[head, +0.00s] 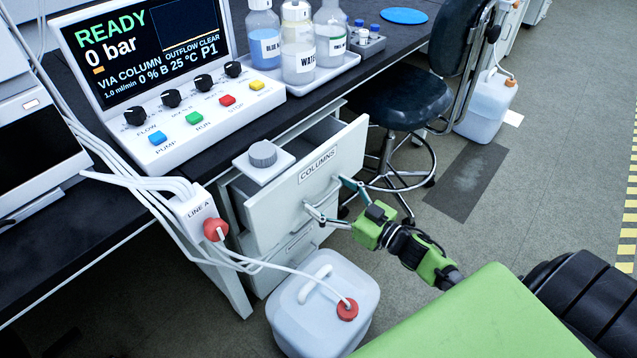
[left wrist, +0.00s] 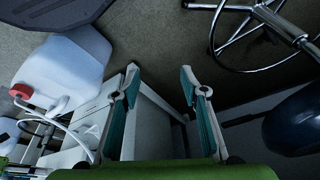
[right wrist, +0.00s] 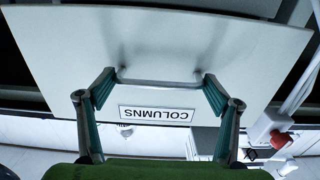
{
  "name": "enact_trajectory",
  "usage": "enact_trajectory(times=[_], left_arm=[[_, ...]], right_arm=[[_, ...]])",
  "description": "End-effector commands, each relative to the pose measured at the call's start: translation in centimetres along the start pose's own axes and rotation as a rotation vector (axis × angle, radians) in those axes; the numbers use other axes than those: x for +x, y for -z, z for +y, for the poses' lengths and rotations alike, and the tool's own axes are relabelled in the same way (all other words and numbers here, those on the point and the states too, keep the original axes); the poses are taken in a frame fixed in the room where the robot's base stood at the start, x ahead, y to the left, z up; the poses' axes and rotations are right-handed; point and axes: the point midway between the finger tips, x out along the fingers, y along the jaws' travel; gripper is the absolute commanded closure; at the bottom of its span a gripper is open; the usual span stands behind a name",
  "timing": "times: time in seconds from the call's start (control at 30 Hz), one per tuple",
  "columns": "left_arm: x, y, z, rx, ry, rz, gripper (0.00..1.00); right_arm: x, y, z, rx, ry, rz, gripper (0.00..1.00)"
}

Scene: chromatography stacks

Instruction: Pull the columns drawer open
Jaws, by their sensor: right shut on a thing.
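The columns drawer (head: 309,185) is white with a COLUMNS label. It stands partly open under the bench, and some of its dark inside shows behind the front. In the right wrist view its front (right wrist: 240,50) fills the picture, with the label upside down. My right gripper (head: 327,195) is at the drawer front, its fingers at the two ends of the bar handle (right wrist: 160,83), shut on it. My left gripper (left wrist: 158,80) shows only in the left wrist view. Its fingers are wide apart with nothing between them.
A white jug (head: 322,305) with a red cap stands on the floor left of my right gripper. A dark stool (head: 402,100) stands beyond the drawer, its ring base close by. A white block with a grey knob (head: 263,153) sits at the drawer's left. Open floor lies to the right.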

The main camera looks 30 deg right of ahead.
Motion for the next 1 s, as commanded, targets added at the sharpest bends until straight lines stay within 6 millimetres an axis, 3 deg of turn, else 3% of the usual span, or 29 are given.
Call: enact_trajectory(times=[0.23, 0.47, 0.7, 1.0], left_arm=[[-1.7, 0.7, 0.0, 0.0, 0.0, 0.004, 0.6], [5.0, -0.1, 0.3, 0.004, -0.007, -0.036, 0.6], [11.2, -2.3, 0.7, 0.01, -0.012, -0.067, 0.6], [15.7, -5.5, 0.9, 0.015, -0.016, -0.093, 0.6]], right_arm=[[-3.9, 0.3, 0.0, 0.002, -0.001, -0.001, 0.56], [-8.3, 0.4, 0.0, 0.001, -0.001, -0.002, 0.56], [-14.1, 0.3, 0.0, 0.001, -0.002, -0.003, 0.56], [-20.5, 0.2, 0.1, 0.0, -0.001, -0.002, 0.56]])
